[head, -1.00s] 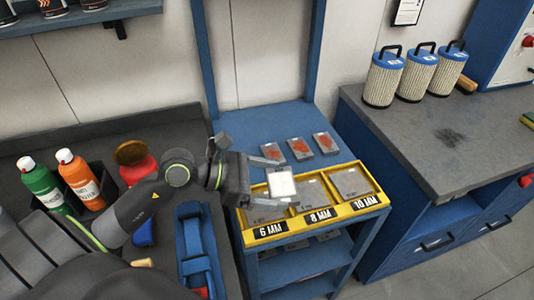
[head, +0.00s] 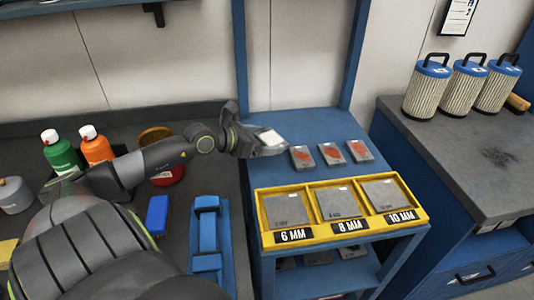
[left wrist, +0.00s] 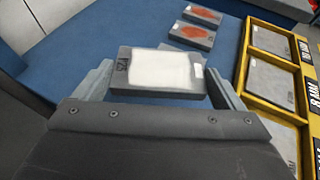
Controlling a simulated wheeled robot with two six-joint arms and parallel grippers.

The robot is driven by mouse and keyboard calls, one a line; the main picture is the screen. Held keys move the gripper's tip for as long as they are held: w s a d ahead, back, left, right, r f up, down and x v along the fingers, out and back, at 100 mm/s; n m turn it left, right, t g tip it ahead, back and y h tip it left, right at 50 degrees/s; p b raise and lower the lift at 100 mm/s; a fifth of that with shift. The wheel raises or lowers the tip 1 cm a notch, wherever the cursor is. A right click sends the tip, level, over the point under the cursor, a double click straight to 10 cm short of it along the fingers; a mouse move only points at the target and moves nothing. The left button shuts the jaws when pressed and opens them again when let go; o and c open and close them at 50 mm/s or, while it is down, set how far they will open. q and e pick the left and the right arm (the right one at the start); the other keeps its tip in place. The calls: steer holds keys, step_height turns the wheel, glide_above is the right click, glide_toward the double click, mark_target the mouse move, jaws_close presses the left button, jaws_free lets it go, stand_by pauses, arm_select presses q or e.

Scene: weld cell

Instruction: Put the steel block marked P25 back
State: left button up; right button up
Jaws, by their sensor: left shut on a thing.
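My left gripper (head: 262,148) is shut on a small grey steel block (head: 270,137) with a pale top face. The gripper is over the back left of the blue stand's top (head: 290,120). Whether the block touches the surface I cannot tell. To its right, three grey blocks with red patches lie in a row: a left one (head: 302,157), a middle one (head: 331,154) and a right one (head: 359,151). My right gripper is not in view.
A yellow tray (head: 340,240) at the stand's front has compartments labelled 6 MM, 8 MM and 10 MM, each with a grey plate. A blue upright (head: 238,60) rises behind my gripper. Bottles (head: 62,153) and a red tin (head: 167,172) stand on the left bench.

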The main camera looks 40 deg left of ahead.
mark_target(264, 166)
arm_select(q)
step_height(264, 166, down, 8)
steer(key=shift+r+b, duration=0.2)
steer(key=shift+b, duration=0.35)
steer(key=shift+f, duration=0.1)
steer(key=o, duration=1.4)
steer(key=shift+o, duration=0.2)
